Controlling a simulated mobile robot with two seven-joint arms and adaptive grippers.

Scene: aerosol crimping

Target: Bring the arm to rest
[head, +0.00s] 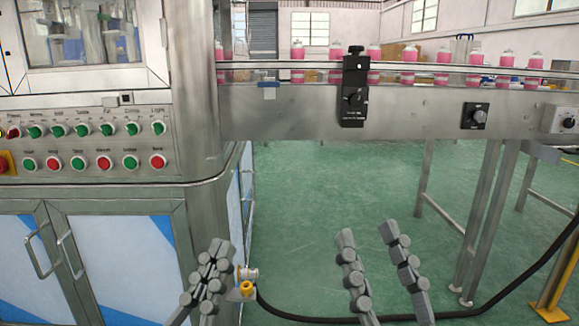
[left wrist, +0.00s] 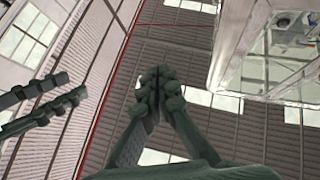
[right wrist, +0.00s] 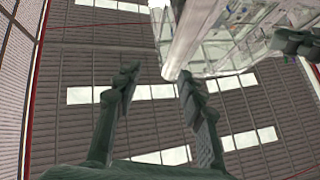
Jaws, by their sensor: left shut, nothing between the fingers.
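My left gripper (head: 218,258) is in front of the machine's lower cabinet in the head view. Its fingers are together with nothing between them; the left wrist view shows the closed fingertips (left wrist: 156,80). My right gripper (head: 368,238) is to the right, over the green floor. Its two fingers stand apart and nothing is between them; the right wrist view shows the gap (right wrist: 157,82). Both grippers point upward, and the wrist cameras look towards the ceiling. Neither gripper touches anything that I can see.
The machine's button panel (head: 85,143) is at the left, above cabinet doors (head: 115,265). A conveyor (head: 420,108) with several pink bottles (head: 443,70) runs to the right. A yellow-white fitting (head: 246,280) with a black hose (head: 480,298) is near my left gripper. Green floor (head: 310,190) is open below the conveyor.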

